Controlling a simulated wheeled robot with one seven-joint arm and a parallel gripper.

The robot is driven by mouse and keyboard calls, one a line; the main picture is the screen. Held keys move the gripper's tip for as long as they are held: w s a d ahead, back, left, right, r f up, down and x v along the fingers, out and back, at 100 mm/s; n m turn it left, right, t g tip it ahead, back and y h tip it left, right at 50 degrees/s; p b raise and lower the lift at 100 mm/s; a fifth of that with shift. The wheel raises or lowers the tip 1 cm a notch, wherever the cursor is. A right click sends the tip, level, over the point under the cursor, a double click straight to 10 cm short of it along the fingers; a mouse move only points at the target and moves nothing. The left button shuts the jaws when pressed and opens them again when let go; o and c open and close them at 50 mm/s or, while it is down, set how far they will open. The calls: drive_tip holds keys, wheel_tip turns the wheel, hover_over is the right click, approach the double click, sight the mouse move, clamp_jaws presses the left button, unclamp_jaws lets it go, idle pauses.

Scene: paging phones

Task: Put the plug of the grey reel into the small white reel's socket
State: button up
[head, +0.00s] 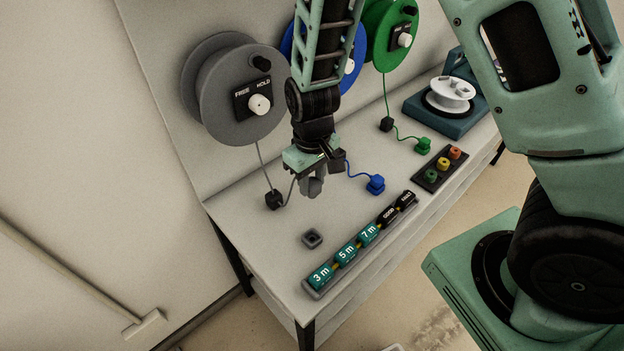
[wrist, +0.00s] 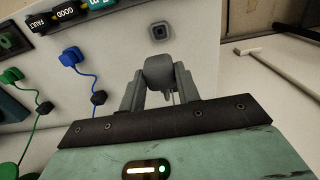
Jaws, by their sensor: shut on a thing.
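The grey reel (head: 235,95) hangs on the back panel at the left, with a FREE/HOLD plate and white knob. Its cord runs down through a black block (head: 273,200) to the grey plug (head: 314,187). My gripper (head: 312,178) is shut on this plug above the bench; the plug (wrist: 158,70) shows between the fingers in the wrist view. The small white reel (head: 450,92) sits on a teal base (head: 418,111) at the bench's far right end, well away from my gripper. I cannot make out its socket.
A dark square holder (head: 312,239) stands empty on the bench. A tag rail (head: 358,245) runs along the front edge. A blue plug (head: 376,184), green plug (head: 422,145) and knob box (head: 437,168) lie between my gripper and the white reel.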

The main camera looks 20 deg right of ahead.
drive_tip(key=shift+r+p, duration=1.35)
drive_tip(key=shift+r, duration=0.55)
drive_tip(key=w+d+b, duration=0.1)
drive_tip(key=w+d, duration=0.2)
drive_tip(key=d, duration=0.7)
drive_tip(key=w+d+b, duration=0.1)
drive_tip(key=w+d, duration=0.3)
drive_tip(key=d, duration=0.7)
drive_tip(key=shift+b, duration=0.4)
drive_tip(key=w+d, duration=0.3)
drive_tip(key=d, duration=0.7)
drive_tip(key=w+d, duration=0.4)
drive_tip(key=d, duration=0.6)
drive_tip(key=shift+d, duration=0.4)
